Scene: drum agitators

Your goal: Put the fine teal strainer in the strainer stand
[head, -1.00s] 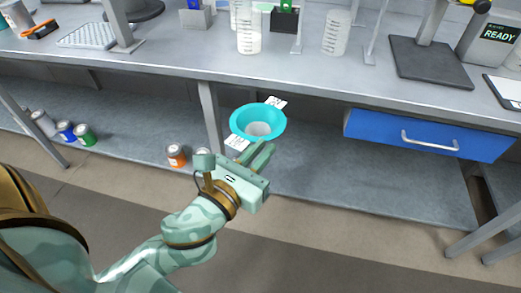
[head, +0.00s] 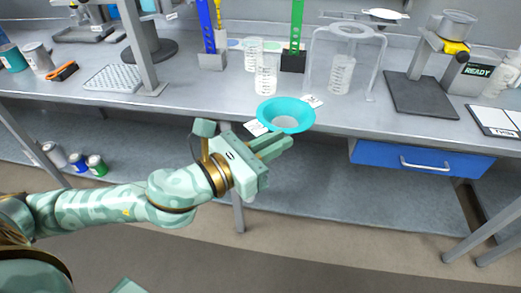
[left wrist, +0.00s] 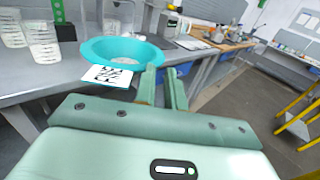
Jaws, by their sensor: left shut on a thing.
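The teal strainer (head: 286,108) is a wide bowl with a pale mesh centre and white tags at its rim. It is held in the air at the bench's front edge, roughly level. My left gripper (head: 279,146) is shut on it at the near rim; the exact grip is partly hidden. The left wrist view also shows the strainer (left wrist: 95,45) beyond the fingers (left wrist: 163,88). The strainer stand (head: 312,68) appears to be the pale frame with a ring top farther back on the bench. A graduated beaker (head: 341,76) stands inside it.
Beakers (head: 265,76) stand behind the strainer, near blue (head: 207,28) and green (head: 297,35) uprights. A dark-based device (head: 425,95) stands right of the stand. The bench top (head: 190,105) is clear to the left of the strainer. A blue drawer (head: 415,160) lies below.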

